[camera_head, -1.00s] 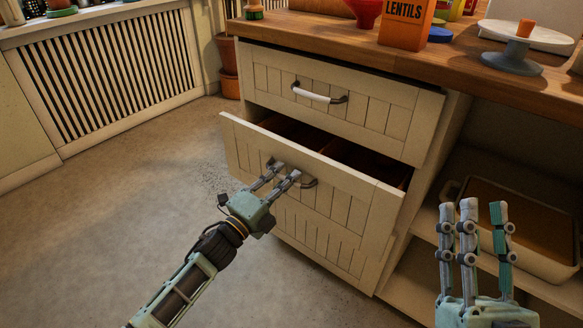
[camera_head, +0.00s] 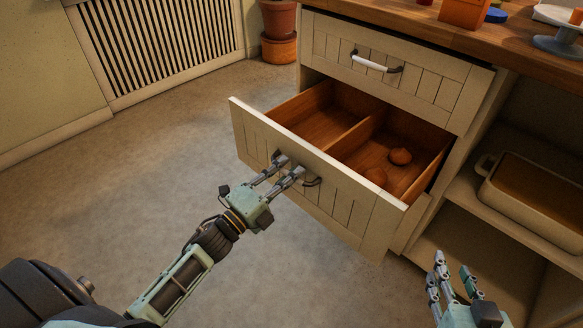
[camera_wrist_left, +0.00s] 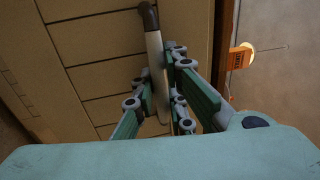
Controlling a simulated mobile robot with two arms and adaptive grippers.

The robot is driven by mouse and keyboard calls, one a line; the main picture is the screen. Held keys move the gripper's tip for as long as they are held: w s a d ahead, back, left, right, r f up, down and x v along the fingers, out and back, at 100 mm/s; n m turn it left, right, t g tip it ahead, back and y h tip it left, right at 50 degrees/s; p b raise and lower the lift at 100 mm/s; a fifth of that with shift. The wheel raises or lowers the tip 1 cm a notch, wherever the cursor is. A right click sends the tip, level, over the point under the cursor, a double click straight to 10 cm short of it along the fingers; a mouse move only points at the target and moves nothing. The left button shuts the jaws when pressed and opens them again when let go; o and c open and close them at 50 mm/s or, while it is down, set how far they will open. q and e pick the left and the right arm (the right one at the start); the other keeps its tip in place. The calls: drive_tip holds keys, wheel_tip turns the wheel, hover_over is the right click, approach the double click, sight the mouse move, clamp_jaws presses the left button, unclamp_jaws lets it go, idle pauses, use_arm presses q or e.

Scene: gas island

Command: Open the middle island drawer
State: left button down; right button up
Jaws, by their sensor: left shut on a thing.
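The middle drawer (camera_head: 262,133) of the cream island stands well out from the cabinet. In the left wrist view the pale bar of the handle (camera_wrist_left: 155,62) runs between the fingers of the left gripper (camera_wrist_left: 165,95). My right gripper (camera_head: 452,277) is at the lower right, empty, with its fingers apart, in front of the open shelves.
The top drawer (camera_head: 385,85) is closed under the wooden worktop (camera_head: 430,30). A baking dish (camera_head: 530,195) sits on the shelf at right. Terracotta pots (camera_head: 279,45) stand by the slatted panel (camera_head: 160,40). The floor at left is clear.

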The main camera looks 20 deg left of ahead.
use_arm(q)
drive_tip(key=shift+s+f, duration=0.1)
drive_tip(key=shift+s, duration=0.05)
drive_tip(key=c, duration=1.7)
unclamp_jaws()
drive_tip(key=shift+c, duration=0.2)
drive_tip(key=v, duration=1.2)
